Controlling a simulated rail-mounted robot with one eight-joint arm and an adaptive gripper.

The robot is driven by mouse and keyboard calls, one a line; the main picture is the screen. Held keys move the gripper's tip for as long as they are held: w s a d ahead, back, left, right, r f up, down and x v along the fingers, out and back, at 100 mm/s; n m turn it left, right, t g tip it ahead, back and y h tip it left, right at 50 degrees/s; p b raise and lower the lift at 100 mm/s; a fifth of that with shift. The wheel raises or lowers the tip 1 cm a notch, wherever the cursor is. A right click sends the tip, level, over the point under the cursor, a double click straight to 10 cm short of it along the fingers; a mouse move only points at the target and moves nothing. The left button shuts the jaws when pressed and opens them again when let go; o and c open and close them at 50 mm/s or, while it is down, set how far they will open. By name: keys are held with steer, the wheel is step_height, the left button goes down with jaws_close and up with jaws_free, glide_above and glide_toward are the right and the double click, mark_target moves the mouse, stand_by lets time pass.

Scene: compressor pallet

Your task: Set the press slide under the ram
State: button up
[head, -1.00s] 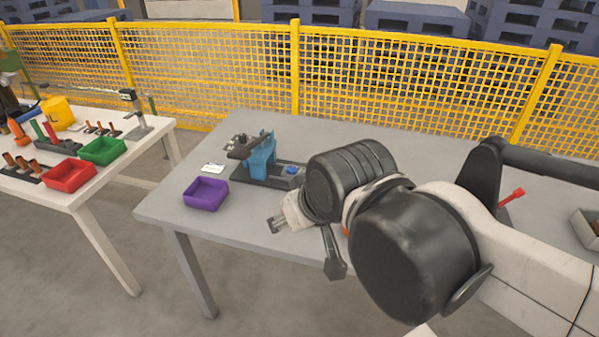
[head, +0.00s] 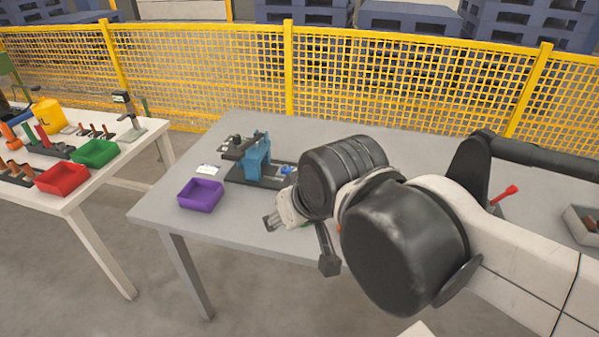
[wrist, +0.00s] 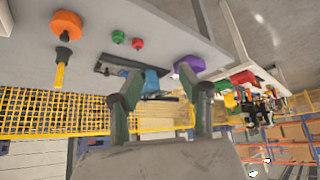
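The press (head: 257,158) has a blue frame with a dark arm on a dark base, on the grey table. A small blue part (head: 287,170), possibly the slide, shows at the right end of that base, partly hidden by my wrist. My gripper (head: 270,221) is over the table in front of the press, right of the purple bin. In the wrist view my gripper (wrist: 160,75) has its two fingers wide apart with nothing held. The blue press (wrist: 152,80) shows beyond and between them, partly covered by the left finger.
A purple bin (head: 200,194) sits left of the gripper, with a white card (head: 207,170) behind it. An orange knob (wrist: 66,24), a yellow-handled tool (wrist: 60,72) and green and red buttons (wrist: 128,40) show in the wrist view. A yellow fence (head: 400,85) stands behind the table.

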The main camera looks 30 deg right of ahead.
steer(key=w+d+r+g+p, duration=0.1)
steer(key=w+d+r+g, duration=0.15)
steer(key=w+d, duration=0.4)
steer(key=w+d+r+g+p, duration=0.1)
steer(key=w+d+r, duration=0.2)
steer(key=w, duration=0.7)
steer(key=w+d+f+g, duration=0.2)
steer(key=w+d+f, duration=0.1)
steer(key=w+d, duration=0.45)
steer(key=w+d+f+g+p, duration=0.2)
steer(key=w+d+f, duration=0.4)
steer(key=d+f, duration=0.1)
steer(key=shift+t, duration=0.25)
step_height(320, 180, down, 13)
steer(key=shift+d+f+b, duration=0.1)
steer(key=shift+d+b, duration=0.05)
steer(key=shift+b, duration=0.45)
jaws_close()
steer(key=shift+w, duration=0.1)
